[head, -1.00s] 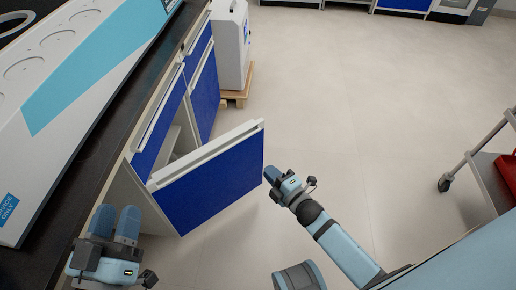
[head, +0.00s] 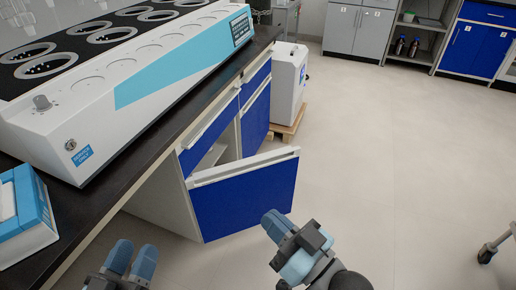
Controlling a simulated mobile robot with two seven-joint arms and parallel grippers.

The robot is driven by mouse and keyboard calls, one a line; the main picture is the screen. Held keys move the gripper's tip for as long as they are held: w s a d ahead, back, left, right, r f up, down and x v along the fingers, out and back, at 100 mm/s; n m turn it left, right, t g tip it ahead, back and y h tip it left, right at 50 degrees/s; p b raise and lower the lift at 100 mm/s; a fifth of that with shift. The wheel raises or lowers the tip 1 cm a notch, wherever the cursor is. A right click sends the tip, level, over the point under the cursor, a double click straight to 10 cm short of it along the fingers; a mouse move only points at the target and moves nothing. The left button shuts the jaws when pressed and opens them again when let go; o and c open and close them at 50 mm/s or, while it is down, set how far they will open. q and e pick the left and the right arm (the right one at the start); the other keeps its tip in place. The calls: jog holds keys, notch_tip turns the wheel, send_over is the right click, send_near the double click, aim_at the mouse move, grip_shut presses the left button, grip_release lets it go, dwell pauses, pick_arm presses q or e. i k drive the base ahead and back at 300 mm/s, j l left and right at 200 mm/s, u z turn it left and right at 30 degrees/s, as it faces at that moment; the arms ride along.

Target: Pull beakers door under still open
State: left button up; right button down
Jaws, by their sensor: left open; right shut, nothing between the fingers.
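The blue cabinet door (head: 244,197) with a pale top edge stands open below the dark bench, swung out to the right. Part of the cabinet's inside shows behind it, but what it holds is hidden. The white and light-blue still (head: 130,85) sits on the bench above. My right gripper (head: 269,222) is shut and empty, just in front of the door's lower right corner in the picture. My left gripper (head: 134,258) is open and empty at the lower left, in front of the cabinet's side.
A blue and white box (head: 25,215) lies on the bench at the left. A white machine (head: 289,82) on a wooden base stands beyond the cabinet. Cabinets (head: 478,48) line the far wall. A cart wheel (head: 487,254) shows at the right. The middle floor is clear.

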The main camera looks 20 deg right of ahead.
aim_at(228, 199)
jog(key=i+l+u, duration=0.1)
jog(key=u, duration=0.25)
jog(key=l+u, duration=0.4)
jog(key=i+l+u, duration=0.1)
jog(key=u, duration=0.25)
jog(key=l+u, duration=0.25)
jog(key=l, duration=0.3)
jog(key=l+u, duration=0.2)
jog(key=l, duration=0.85)
jog(key=k+l, duration=0.15)
jog(key=l, duration=0.35)
jog(key=l+u, duration=0.1)
jog(key=l, duration=0.4)
jog(key=k+l, duration=0.15)
jog(key=l, duration=0.3)
